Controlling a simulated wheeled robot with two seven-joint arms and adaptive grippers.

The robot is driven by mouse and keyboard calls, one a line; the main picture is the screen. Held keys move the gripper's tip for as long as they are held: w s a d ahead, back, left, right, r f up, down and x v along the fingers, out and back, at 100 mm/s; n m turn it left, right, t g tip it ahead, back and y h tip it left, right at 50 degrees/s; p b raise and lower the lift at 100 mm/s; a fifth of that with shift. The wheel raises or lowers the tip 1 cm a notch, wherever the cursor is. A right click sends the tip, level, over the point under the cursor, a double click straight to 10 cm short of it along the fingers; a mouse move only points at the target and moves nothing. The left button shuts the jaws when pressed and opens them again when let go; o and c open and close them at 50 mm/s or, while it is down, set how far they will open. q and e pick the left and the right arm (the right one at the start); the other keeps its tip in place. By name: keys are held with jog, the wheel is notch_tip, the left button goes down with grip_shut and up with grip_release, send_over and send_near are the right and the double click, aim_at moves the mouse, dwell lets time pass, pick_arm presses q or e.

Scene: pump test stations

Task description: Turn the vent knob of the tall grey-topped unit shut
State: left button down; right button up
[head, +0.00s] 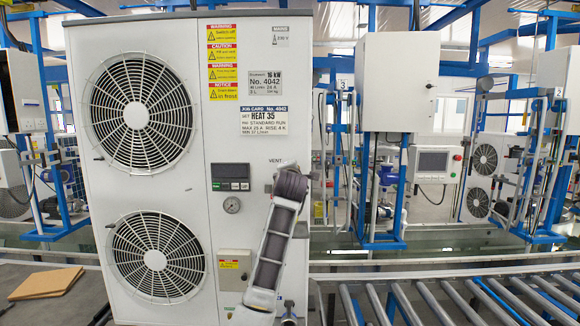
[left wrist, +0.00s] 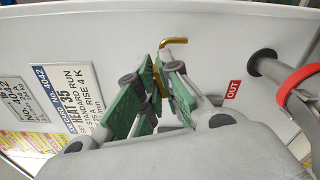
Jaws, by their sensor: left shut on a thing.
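The tall unit (head: 190,110) is a white cabinet with two round fans, a thin grey top edge and a card reading HEAT 35. Its VENT label shows just above my left arm in the head view, where my wrist hides the knob and my fingers. In the left wrist view, my left gripper (left wrist: 160,80) has its green-padded fingers closed on the small brass vent knob (left wrist: 157,72) on the panel. A bent brass piece (left wrist: 174,41) sticks out just beyond the fingertips. The knob's exact angle is mostly hidden by the fingers. My right gripper is not in view.
A dark pipe port (left wrist: 262,60) beside a red OUT label, with a red lever (left wrist: 298,82), sits right of my gripper. The unit has a small display (head: 230,178) and a round gauge (head: 231,205). A roller conveyor (head: 450,302) runs at right; a brown board (head: 46,284) lies at left.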

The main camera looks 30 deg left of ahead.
pick_arm(q)
jog(key=shift+f+m, duration=0.1)
jog(key=shift+m, duration=1.6)
jog(key=c, duration=1.6)
grip_release()
jog(key=shift+d, duration=0.1)
jog(key=shift+s, duration=0.1)
jog(key=v, duration=1.1)
jog(key=shift+s+d, duration=0.25)
jog(key=shift+d, duration=0.05)
